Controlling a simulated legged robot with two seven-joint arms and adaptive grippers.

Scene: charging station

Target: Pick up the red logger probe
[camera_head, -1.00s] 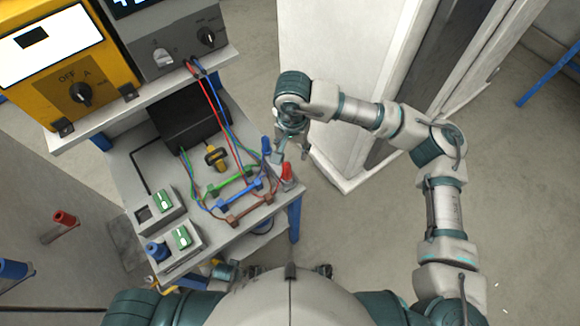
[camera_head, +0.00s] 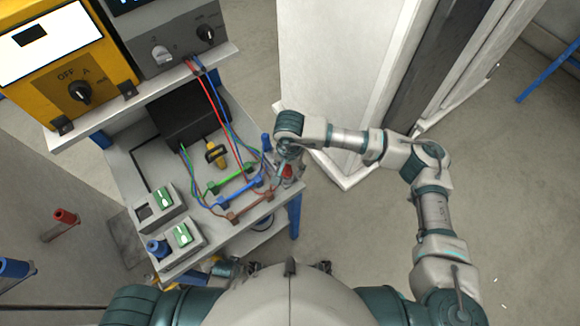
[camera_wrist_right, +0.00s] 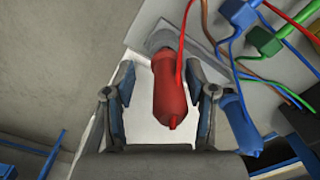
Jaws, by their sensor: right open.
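The red logger probe (camera_head: 287,170) stands at the right edge of the cart top, partly hidden by my right gripper in the head view. My right gripper (camera_wrist_right: 164,98) is open, one finger on each side of the probe, with a gap visible on the left. In the head view my right gripper (camera_head: 284,165) is over the cart's right edge.
A blue probe (camera_head: 267,143) stands close behind the red one; it also shows in the wrist view (camera_wrist_right: 240,124), just right of the right finger. Green, blue and brown connectors (camera_head: 238,187) with cables lie to the left. A white cabinet (camera_head: 335,90) stands behind my right arm.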

